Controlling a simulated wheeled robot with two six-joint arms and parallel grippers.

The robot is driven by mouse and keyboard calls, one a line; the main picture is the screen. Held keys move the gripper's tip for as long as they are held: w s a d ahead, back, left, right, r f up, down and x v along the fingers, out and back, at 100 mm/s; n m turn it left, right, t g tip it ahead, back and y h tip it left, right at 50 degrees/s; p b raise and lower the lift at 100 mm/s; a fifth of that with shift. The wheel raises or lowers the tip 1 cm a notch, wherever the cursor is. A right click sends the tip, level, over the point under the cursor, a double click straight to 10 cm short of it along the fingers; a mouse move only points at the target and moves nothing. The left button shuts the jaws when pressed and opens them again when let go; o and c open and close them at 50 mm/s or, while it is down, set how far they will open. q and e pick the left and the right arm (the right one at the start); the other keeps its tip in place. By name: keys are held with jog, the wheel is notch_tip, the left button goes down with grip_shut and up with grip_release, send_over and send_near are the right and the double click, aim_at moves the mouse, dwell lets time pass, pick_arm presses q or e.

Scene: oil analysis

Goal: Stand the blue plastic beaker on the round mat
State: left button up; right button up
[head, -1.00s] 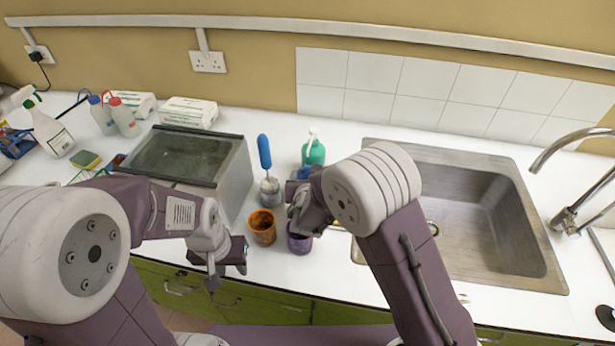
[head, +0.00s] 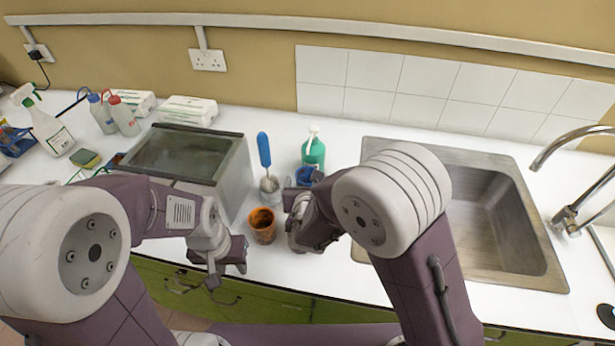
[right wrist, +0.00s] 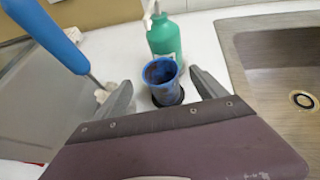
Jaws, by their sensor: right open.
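The blue plastic beaker (head: 305,175) stands upright on the counter in front of a green bottle. In the right wrist view the beaker (right wrist: 160,75) shows its open mouth, with dark stains inside. In the head view my right gripper (head: 297,205) is just in front of the beaker. A dark patch shows at its base; I cannot tell whether this is the round mat. My left gripper (head: 213,278) is at the counter's front edge, its jaws unclear.
An orange-brown cup (head: 262,226) stands left of my right gripper. A blue-handled tool (head: 264,150) stands upright behind it. The green bottle (head: 313,150) is close behind the beaker. A glass-topped box (head: 187,155) is left, the sink (head: 500,220) right.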

jog(key=v, duration=0.6)
jog(key=shift+s+r, duration=0.1)
